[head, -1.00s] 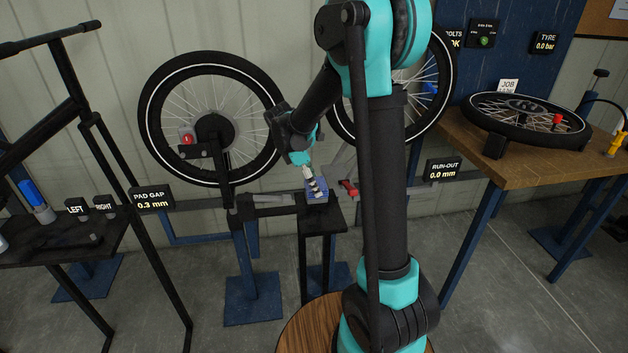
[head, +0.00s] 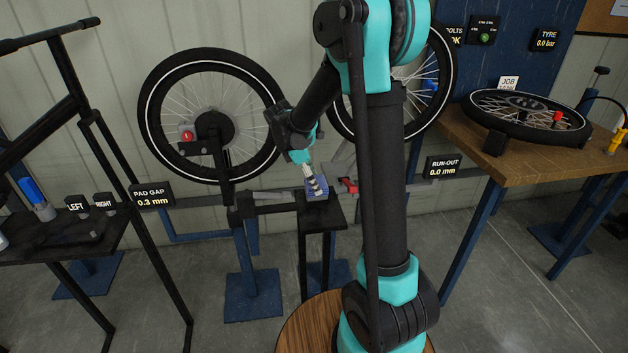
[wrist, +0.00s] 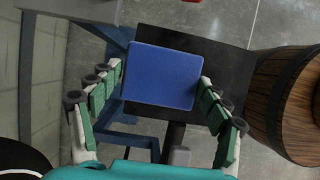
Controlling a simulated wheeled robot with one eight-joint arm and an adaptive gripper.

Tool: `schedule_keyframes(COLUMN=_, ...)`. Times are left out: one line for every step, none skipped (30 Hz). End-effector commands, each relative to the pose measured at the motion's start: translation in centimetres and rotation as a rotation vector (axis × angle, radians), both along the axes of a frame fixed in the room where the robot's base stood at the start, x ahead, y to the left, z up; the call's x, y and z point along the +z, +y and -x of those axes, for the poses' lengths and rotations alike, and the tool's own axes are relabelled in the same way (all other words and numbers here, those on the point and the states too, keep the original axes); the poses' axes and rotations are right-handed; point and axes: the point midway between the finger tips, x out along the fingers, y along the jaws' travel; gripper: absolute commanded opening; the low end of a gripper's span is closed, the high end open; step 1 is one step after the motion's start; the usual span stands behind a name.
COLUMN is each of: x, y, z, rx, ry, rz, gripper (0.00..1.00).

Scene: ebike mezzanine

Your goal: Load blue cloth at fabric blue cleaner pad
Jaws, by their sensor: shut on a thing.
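The blue cloth (head: 323,194) is a flat square blue piece at the small black stand (head: 335,213), in the middle of the head view. It fills the space between my fingers in the wrist view (wrist: 163,76). My gripper (head: 315,182) points down at it, with fingers on two opposite sides. In the wrist view my gripper (wrist: 160,82) is shut on the blue cloth. The black stand top shows just beyond and below it; I cannot tell whether the cloth touches the stand. I cannot make out which thing is the fabric cleaner pad.
A red-ended clamp (head: 347,185) sits just right of the stand. A spoked wheel (head: 212,115) stands behind on the left. A dark bench (head: 60,240) is at far left and a wooden workbench (head: 530,165) with a flat wheel at right. A round wooden top (head: 310,325) is in front.

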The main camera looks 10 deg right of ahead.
Motion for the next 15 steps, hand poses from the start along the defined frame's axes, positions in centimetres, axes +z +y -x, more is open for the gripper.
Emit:
schedule_keyframes(x=-0.06, y=0.0, z=-0.01, rx=0.0, ry=0.0, rz=0.0, gripper=0.54)
schedule_keyframes(x=-0.1, y=0.0, z=0.0, rx=0.0, ry=0.0, rz=0.0, gripper=0.54)
schedule_keyframes(x=-0.14, y=0.0, z=-0.01, rx=0.0, ry=0.0, rz=0.0, gripper=0.54)
schedule_keyframes(x=-0.17, y=0.0, z=-0.01, rx=0.0, ry=0.0, rz=0.0, gripper=0.54)
schedule_keyframes(x=-0.21, y=0.0, z=-0.01, rx=0.0, ry=0.0, rz=0.0, gripper=0.54)
schedule_keyframes(x=-0.25, y=0.0, z=-0.01, rx=0.0, ry=0.0, rz=0.0, gripper=0.54)
schedule_keyframes(x=-0.28, y=0.0, z=-0.01, rx=0.0, ry=0.0, rz=0.0, gripper=0.54)
schedule_keyframes(x=-0.3, y=0.0, z=-0.01, rx=0.0, ry=0.0, rz=0.0, gripper=0.54)
schedule_keyframes(x=-0.35, y=0.01, z=-0.01, rx=0.0, ry=0.0, rz=0.0, gripper=0.54)
schedule_keyframes(x=-0.38, y=0.0, z=-0.01, rx=0.0, ry=0.0, rz=0.0, gripper=0.54)
schedule_keyframes(x=-0.41, y=0.0, z=-0.01, rx=0.0, ry=0.0, rz=0.0, gripper=0.54)
schedule_keyframes(x=-0.45, y=0.0, z=-0.01, rx=0.0, ry=0.0, rz=0.0, gripper=0.54)
schedule_keyframes(x=-0.49, y=0.0, z=-0.01, rx=0.0, ry=0.0, rz=0.0, gripper=0.54)
schedule_keyframes(x=-0.51, y=0.0, z=-0.01, rx=0.0, ry=0.0, rz=0.0, gripper=0.54)
schedule_keyframes(x=-0.55, y=0.0, z=-0.01, rx=0.0, ry=0.0, rz=0.0, gripper=0.54)
